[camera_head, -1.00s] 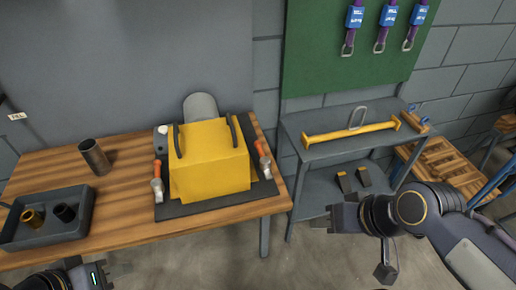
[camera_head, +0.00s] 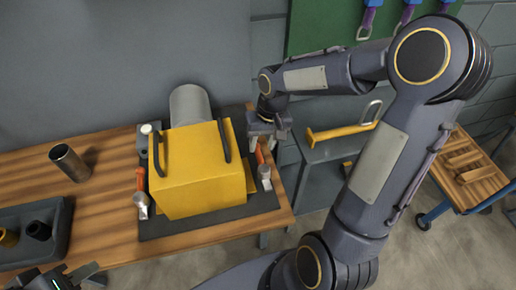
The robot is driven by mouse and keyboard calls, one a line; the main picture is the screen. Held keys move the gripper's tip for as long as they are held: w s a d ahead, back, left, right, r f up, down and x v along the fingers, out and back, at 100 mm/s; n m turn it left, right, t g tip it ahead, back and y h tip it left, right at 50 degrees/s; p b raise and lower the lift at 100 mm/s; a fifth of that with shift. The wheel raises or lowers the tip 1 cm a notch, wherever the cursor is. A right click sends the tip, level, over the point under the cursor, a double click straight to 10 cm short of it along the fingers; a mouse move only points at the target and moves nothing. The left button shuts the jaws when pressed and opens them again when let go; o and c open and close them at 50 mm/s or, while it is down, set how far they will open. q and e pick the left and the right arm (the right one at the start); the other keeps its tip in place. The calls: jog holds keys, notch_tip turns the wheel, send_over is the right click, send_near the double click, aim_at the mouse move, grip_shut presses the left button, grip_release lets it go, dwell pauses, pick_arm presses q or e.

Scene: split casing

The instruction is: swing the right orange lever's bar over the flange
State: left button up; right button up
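The right orange lever (camera_head: 260,156) stands on the dark base plate beside the right side of the yellow casing (camera_head: 200,180), with a metal part at its foot. My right gripper (camera_head: 268,140) points down at the lever's upper end, its fingers apart; the lever's top is partly hidden by it. I cannot tell whether they touch. The left orange lever (camera_head: 140,181) stands on the casing's other side. The flange is not clearly distinguishable. My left gripper (camera_head: 90,276) is open and empty at the bottom left, over the table's front edge.
A metal cup (camera_head: 69,162) and a dark tray (camera_head: 62,235) with dark and brass cylinders are on the wooden table (camera_head: 105,190), left of the casing. A grey shelf (camera_head: 318,150) with a yellow bar (camera_head: 335,133) stands to the right, partly behind my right arm.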

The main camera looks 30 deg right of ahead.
aim_at(260, 155)
jog(key=shift+w+a+f, duration=0.1)
jog(key=shift+a+f, duration=0.05)
jog(key=shift+f, duration=0.85)
jog(key=shift+a+f, duration=0.1)
jog(key=shift+f, duration=0.85)
grip_shut()
